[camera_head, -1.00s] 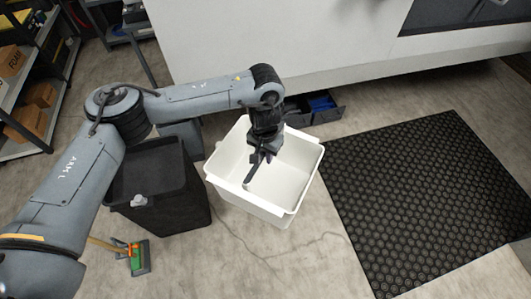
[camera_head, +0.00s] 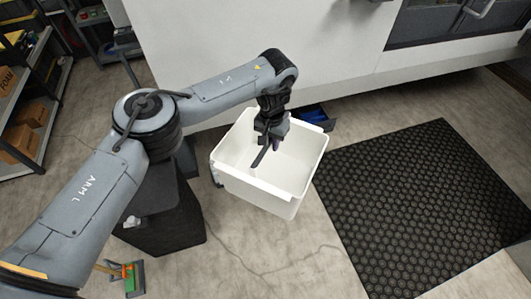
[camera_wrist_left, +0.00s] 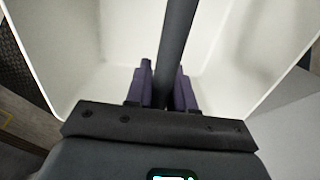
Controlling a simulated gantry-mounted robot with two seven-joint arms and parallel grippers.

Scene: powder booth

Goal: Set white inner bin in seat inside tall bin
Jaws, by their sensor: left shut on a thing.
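The white inner bin (camera_head: 285,193) is in the middle of the head view, upright with its open top facing up. My left gripper (camera_head: 268,143) is over its opening, shut on the bin's dark handle bar (camera_head: 261,156). In the left wrist view the bar (camera_wrist_left: 176,45) runs between the two fingers (camera_wrist_left: 162,88), with the white walls (camera_wrist_left: 65,45) around it. The tall bin (camera_head: 165,228) is black and stands to the left of the white bin. My left arm hides much of its top. My right gripper is not in view.
A black textured mat (camera_head: 420,200) lies on the floor at the right. A blue drawer (camera_head: 315,116) is behind the white bin, below a large white cabinet (camera_head: 220,40). A shelf with boxes (camera_head: 20,140) is at the left. A green and orange tool (camera_head: 130,278) is near the tall bin.

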